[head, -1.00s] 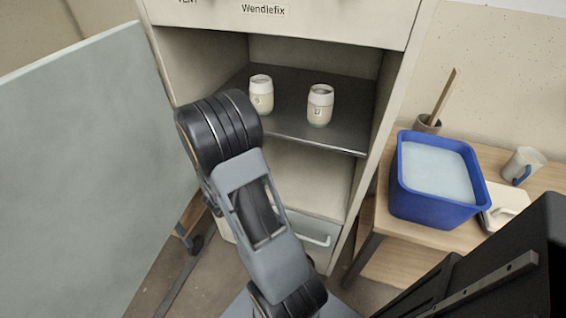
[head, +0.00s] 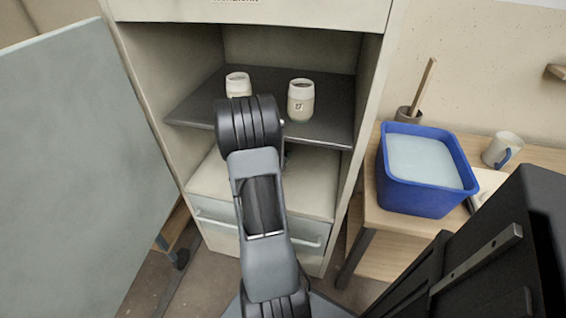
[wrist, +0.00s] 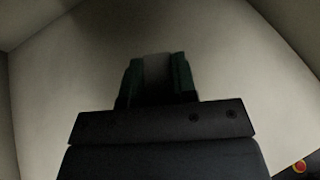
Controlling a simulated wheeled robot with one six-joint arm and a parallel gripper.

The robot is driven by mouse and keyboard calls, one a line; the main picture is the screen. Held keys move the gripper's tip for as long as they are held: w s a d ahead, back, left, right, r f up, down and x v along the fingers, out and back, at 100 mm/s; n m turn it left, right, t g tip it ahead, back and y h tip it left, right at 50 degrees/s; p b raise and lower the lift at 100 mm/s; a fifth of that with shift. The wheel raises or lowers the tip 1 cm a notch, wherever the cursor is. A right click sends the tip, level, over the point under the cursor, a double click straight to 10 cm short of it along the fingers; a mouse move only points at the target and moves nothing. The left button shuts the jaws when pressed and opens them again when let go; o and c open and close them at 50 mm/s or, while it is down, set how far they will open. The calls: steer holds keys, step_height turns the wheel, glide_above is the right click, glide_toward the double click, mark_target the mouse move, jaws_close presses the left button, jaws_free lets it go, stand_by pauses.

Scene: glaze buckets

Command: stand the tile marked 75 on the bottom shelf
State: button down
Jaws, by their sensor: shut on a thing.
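My gripper (wrist: 157,80) shows in the wrist view with green fingertips. They are shut on a thin grey piece, the tile (wrist: 157,72), seen end-on, so no number on it can be read. In the head view my own arm hides the gripper and the tile. The arm reaches into the cabinet's lower opening. The bottom shelf (head: 312,185) is a pale surface below the dark middle shelf (head: 335,128). Its visible part is bare. I cannot tell whether the tile touches it.
Two pale cups, left (head: 238,84) and right (head: 301,100), stand on the middle shelf above my arm. A grey-green panel (head: 75,160) stands at the left. A blue tub (head: 420,198) of pale liquid and a mug (head: 502,149) are on the wooden table at the right.

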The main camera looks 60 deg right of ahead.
steer(key=shift+d+f, duration=0.1)
steer(key=shift+d, duration=0.15)
steer(key=shift+f+b, duration=0.6)
steer(key=shift+f, duration=1.05)
steer(key=shift+f, duration=0.15)
steer(key=c, duration=0.9)
jaws_free()
